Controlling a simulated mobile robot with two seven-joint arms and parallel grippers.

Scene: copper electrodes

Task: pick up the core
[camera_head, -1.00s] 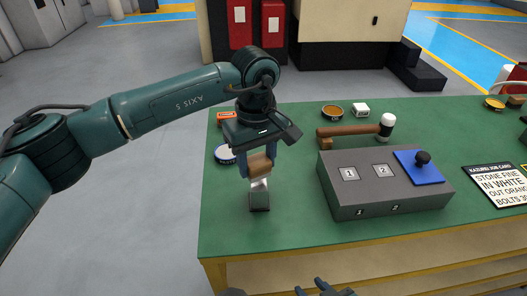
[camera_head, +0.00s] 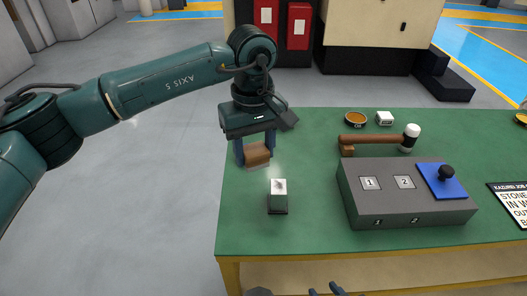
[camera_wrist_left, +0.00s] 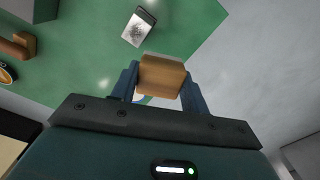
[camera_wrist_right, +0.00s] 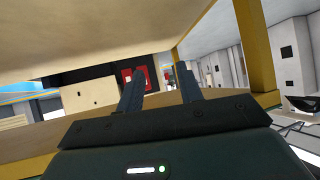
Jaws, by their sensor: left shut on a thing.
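My left gripper (camera_head: 256,150) is shut on a brown block (camera_head: 258,157) and holds it in the air over the left part of the green table. The block also shows between the fingers in the left wrist view (camera_wrist_left: 162,76). I cannot tell for sure that this block is the core. A small silvery block with a dark base (camera_head: 278,198) stands on the table, below and right of the held block and apart from it; it shows in the left wrist view (camera_wrist_left: 138,27). My right gripper (camera_wrist_right: 160,82) is open and empty, low at the table's front edge.
A grey box (camera_head: 400,210) with plates marked 1 and 2 and a blue pad with a black knob (camera_head: 446,172) stands to the right. Behind it lie a hammer (camera_head: 375,140), a round tin (camera_head: 355,118) and a small white box (camera_head: 385,118). The table's left strip is clear.

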